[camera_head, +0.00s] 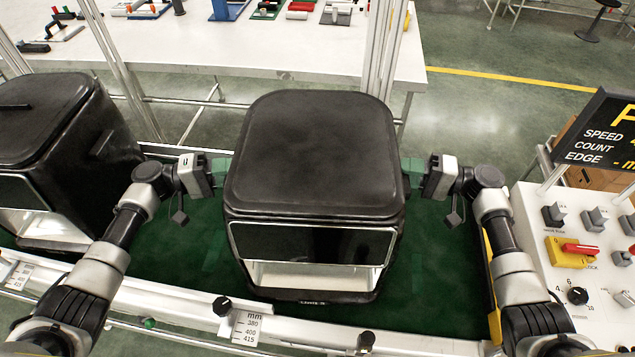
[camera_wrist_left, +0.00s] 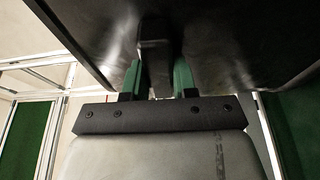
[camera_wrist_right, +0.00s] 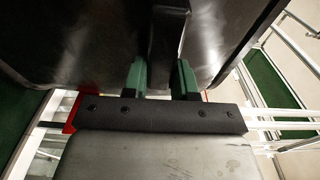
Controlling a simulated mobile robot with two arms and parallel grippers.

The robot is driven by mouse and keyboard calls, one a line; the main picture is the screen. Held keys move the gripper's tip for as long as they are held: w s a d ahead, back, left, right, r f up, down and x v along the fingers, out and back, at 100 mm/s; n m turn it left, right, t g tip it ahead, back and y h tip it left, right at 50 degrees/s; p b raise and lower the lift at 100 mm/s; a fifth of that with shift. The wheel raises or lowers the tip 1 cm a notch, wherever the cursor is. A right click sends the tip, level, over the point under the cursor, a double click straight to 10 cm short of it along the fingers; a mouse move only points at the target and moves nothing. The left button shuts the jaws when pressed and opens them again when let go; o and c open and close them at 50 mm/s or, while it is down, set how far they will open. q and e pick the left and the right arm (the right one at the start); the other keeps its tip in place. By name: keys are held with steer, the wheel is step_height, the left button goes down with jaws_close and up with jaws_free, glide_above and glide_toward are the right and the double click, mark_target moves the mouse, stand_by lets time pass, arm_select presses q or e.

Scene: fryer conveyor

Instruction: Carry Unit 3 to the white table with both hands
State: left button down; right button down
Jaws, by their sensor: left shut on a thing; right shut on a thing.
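A black fryer unit (camera_head: 315,150) with a silver-framed front stands between my two arms over the green conveyor belt (camera_head: 190,260) in the head view. I cannot read which unit number it bears. My left gripper (camera_head: 215,172) is at its left side, shut on a dark side handle (camera_wrist_left: 155,60) with green fingers on either side. My right gripper (camera_head: 415,172) is at its right side, shut on the matching handle (camera_wrist_right: 168,45). The unit looks level; whether it touches the belt is unclear. The white table (camera_head: 240,45) is at the back, behind the belt.
A second black fryer unit (camera_head: 55,130) stands on the belt at the left. Upright metal posts (camera_head: 380,50) rise between belt and table. Tools and small parts lie along the table's far side; its near part is clear. A control panel (camera_head: 580,260) is at the right.

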steer(key=shift+f, duration=0.1)
stand_by(0.7)
step_height(320, 180, up, 5)
steer(key=p, duration=0.5)
steer(key=shift+w+r, duration=0.15)
steer(key=shift+r, duration=0.05)
steer(key=shift+d, duration=0.15)
stand_by(0.7)
